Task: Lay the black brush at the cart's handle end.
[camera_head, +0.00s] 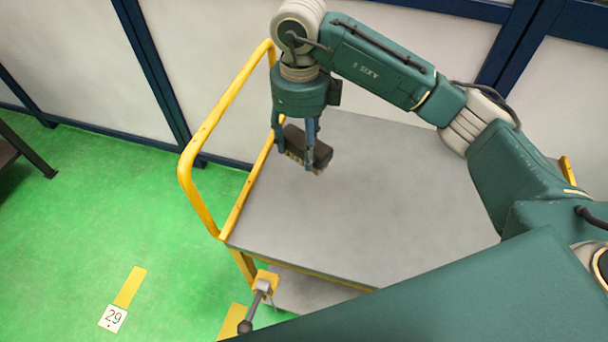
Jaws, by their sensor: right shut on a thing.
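The black brush (317,151) has a dark body and a lighter bristle edge underneath. My right gripper (296,152) points down and is shut on the brush. Gripper and brush show over the left part of the cart's grey top (360,220), near the yellow handle (188,180). I cannot tell whether the brush touches the top or hangs just above it. The gripper's fingers hide part of the brush. My left gripper is not in view.
The rest of the visible cart top is bare. A lower shelf (305,291) shows under its front edge. A white wall with blue posts (155,70) stands behind. Green floor with yellow marks and a "29" tag (113,318) lies to the left.

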